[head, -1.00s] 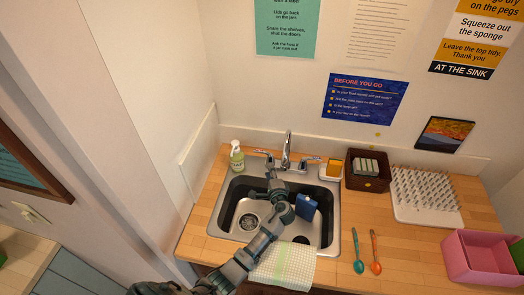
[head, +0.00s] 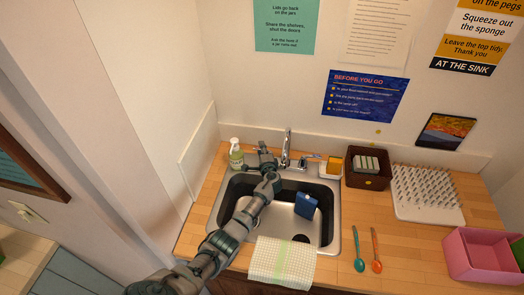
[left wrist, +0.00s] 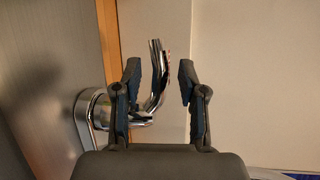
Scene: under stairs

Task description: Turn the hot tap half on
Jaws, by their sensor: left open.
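The sink tap has a chrome spout (head: 287,150) at the back of the steel sink, with a lever handle on each side. The right lever (head: 311,157) is in plain view. The left lever is mostly hidden behind my left gripper (head: 263,151) in the head view. In the left wrist view my left gripper (left wrist: 159,70) is open, with a chrome lever (left wrist: 157,80) between its two fingers. The lever's round chrome base (left wrist: 94,107) is beside the left finger. I cannot tell whether either finger touches the lever. My right gripper is not in view.
A soap bottle (head: 236,155) stands close left of my gripper. A sponge dish (head: 330,170) and a brown box (head: 367,181) stand to the right. A blue sponge (head: 305,206) is in the sink. A cloth (head: 281,262) hangs over the front rim.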

